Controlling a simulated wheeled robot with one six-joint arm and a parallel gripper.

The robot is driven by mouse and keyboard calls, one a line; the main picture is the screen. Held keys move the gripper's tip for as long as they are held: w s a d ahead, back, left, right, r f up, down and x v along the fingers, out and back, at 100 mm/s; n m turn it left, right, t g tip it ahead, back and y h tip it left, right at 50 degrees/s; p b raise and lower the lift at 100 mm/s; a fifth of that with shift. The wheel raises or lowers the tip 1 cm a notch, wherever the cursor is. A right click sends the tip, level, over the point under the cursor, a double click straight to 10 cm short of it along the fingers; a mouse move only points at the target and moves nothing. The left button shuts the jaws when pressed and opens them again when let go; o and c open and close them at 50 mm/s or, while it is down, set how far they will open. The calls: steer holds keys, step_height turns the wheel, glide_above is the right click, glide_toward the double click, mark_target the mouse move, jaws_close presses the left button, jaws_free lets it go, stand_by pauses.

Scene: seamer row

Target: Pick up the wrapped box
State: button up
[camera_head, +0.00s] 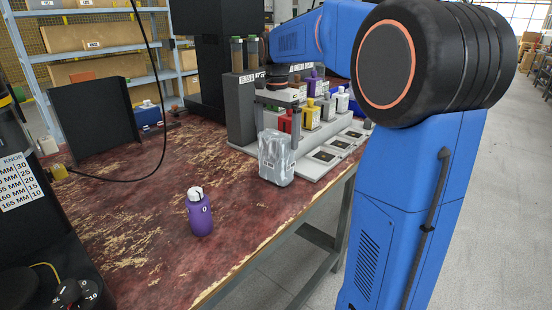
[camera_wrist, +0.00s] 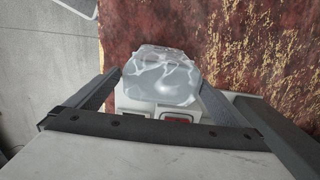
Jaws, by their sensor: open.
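The wrapped box (camera_head: 275,158) is a grey box in shiny, wrinkled clear film. It stands upright near the right edge of the worn red table, in front of a row of bottles. In the wrist view the wrapped box (camera_wrist: 161,76) lies between the far ends of the two fingers. My gripper (camera_head: 277,126) is open and comes down from above and behind the box, its fingers near the box's top. The wrist view shows my gripper (camera_wrist: 161,88) with fingers spread at either side of the box; whether they touch it I cannot tell.
A purple bottle (camera_head: 199,212) stands alone nearer the front. Red, yellow and other bottles (camera_head: 311,113) stand on a grey fixture (camera_head: 318,162) right behind the box. A black panel (camera_head: 93,120) stands at the left. The table between panel and box is clear.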

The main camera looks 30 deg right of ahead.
mark_target(276, 148)
steer(key=shift+w+f, duration=0.2)
steer(key=shift+f, duration=2.35)
steer(key=c, duration=1.2)
steer(key=shift+r, duration=0.1)
step_height(276, 148, up, 9)
steer(key=shift+r, duration=0.45)
steer(key=shift+s, duration=0.15)
